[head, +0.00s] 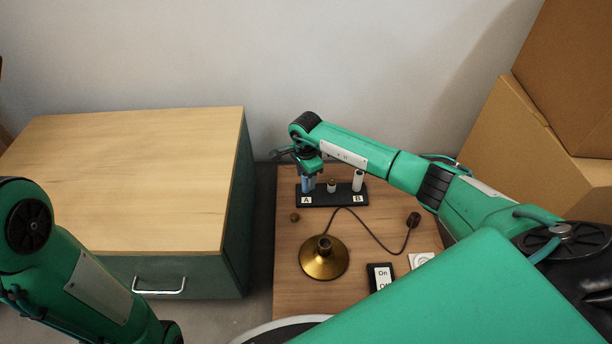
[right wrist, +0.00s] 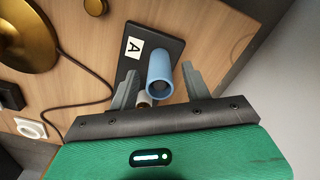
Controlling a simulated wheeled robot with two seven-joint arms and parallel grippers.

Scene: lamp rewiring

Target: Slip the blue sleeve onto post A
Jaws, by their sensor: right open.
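The blue sleeve (head: 306,184) stands upright at the A end of the black post block (head: 332,202), behind the A label. In the right wrist view the sleeve (right wrist: 160,72) shows its round open end, dark inside; I cannot tell whether post A is within it. My right gripper (head: 308,174) is just over the sleeve. In the wrist view its fingers (right wrist: 160,70) are open, one on each side of the sleeve, with gaps visible. A short middle post (head: 332,186) and a white cylinder (head: 358,180) at B stand on the block.
A brass lamp base (head: 323,263) with a dark cord stands in front of the block. A small brown knob (head: 295,217), a plug (head: 413,219) and an On/Off switch (head: 380,277) lie around it. A wooden-topped cabinet (head: 140,180) is at left; cardboard boxes (head: 530,150) are at right.

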